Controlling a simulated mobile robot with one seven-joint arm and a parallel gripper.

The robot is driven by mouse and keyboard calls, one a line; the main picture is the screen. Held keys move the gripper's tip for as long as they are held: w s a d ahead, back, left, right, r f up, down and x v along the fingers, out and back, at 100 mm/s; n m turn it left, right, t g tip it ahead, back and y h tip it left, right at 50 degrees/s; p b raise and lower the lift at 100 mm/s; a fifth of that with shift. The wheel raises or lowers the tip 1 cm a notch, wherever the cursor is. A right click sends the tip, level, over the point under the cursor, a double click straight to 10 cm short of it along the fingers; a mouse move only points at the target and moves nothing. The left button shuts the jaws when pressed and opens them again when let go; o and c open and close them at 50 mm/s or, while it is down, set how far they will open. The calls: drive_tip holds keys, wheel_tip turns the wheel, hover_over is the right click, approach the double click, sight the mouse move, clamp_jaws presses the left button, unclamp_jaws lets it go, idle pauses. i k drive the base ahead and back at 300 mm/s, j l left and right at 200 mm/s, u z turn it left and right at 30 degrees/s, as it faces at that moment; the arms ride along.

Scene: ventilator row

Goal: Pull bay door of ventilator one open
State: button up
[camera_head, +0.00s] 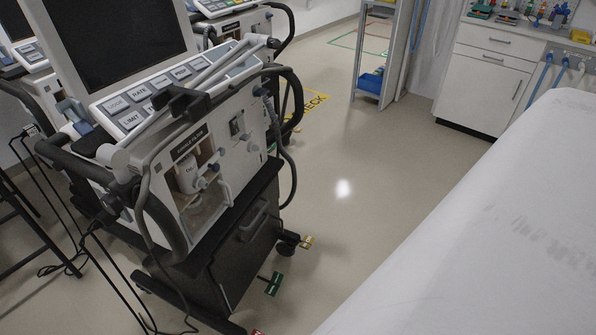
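A ventilator (133,112) on a dark wheeled cart stands at the left in the head view, its dark screen tilted up. I cannot read a number one on it. Its near side has a framed bay (204,205) with a white canister (188,178) and small blue knobs visible inside. A pale handle-like piece (224,191) is at the bay's right edge. Whether a clear door covers the bay, I cannot tell. Below, the cart has a dark front panel (240,262) with a handle (253,222), which looks shut. My gripper is not in view.
A white-covered bed (490,225) fills the right. Clear floor (345,215) lies between bed and ventilator. Pedals (274,284) and casters stick out at the cart's foot. Hoses and cables hang at its left. Another ventilator (232,22), a shelf rack (378,60) and cabinets (484,75) stand behind.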

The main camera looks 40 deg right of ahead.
sight(236, 284)
drive_tip(key=k+z, duration=0.3)
drive_tip(key=k+l+z, duration=0.1)
drive_tip(key=k+z, duration=0.25)
drive_tip(key=i+l, duration=0.2)
drive_tip(key=l, duration=0.2)
drive_tip(key=i+l, duration=0.2)
drive_tip(key=l, duration=0.15)
drive_tip(key=i+l, duration=0.2)
drive_tip(key=l, duration=0.2)
drive_tip(key=i+l, duration=0.25)
drive_tip(key=l, duration=0.15)
drive_tip(key=i+l, duration=0.2)
drive_tip(key=l, duration=0.2)
drive_tip(key=i+l, duration=0.2)
drive_tip(key=l, duration=0.15)
drive_tip(key=i+l, duration=0.5)
drive_tip(key=l, duration=0.15)
drive_tip(key=j, duration=0.4)
drive_tip(key=i+z, duration=0.05)
